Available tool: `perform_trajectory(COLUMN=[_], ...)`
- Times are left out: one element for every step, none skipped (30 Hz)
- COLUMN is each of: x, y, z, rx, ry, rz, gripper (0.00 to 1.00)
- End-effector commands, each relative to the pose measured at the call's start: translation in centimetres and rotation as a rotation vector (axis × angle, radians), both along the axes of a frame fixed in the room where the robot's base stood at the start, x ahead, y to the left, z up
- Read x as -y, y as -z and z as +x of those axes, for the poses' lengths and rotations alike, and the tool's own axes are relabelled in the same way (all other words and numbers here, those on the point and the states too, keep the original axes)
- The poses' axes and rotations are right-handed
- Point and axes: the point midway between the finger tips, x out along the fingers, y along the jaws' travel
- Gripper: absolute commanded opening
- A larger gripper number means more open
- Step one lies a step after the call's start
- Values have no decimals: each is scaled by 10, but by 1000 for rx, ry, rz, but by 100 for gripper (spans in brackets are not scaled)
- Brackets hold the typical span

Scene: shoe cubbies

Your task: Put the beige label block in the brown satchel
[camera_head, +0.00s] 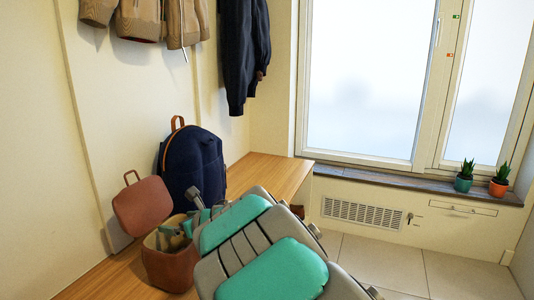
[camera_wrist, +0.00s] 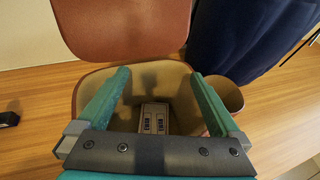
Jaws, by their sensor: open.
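The brown satchel (camera_head: 168,268) stands on the wooden bench with its flap (camera_head: 142,206) raised; the wrist view shows its flap (camera_wrist: 125,30) and open mouth too. The beige label block (camera_wrist: 155,118), a pale block with dark markings, is inside the satchel, low in its opening. It cannot be made out in the head view. My gripper (camera_wrist: 159,74) is open, its teal fingers spread at the satchel's mouth on either side of the block, with a gap between them and it. In the head view my arm hides part of the satchel's right side.
A navy backpack (camera_head: 192,165) stands on the bench close behind the satchel. A small round container (camera_wrist: 226,93) is right of the satchel, and a small black object (camera_wrist: 9,119) lies to the left. Jackets (camera_head: 245,50) hang above. The bench (camera_head: 262,180) is clear beyond the backpack.

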Motion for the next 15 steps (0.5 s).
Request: perform_trajectory(x=[0,1,2,3,5,7,10,13,17,20,22,25,28,31,35], y=[0,0,-1,-1,-2,-3,-4,-5,-8,-10,-12,-14,-16,-17,-19], z=[0,-1,-1,-2,-3,-5,-7,-9,-11,-14,-16,-20,-23,-25,-28], rx=[0,0,1,0,0,1,1,1,0,2,3,4,4,3,3], ry=[0,0,0,1,1,1,2,3,5,5,4,1,0,1,3], rz=[0,0,-1,-2,-2,-3,-3,-3,-3,-3,-2,-2,-2,-1,-2], gripper=[100,100,100,100,100,100,100,100,100,100,100,100,100,100,100])
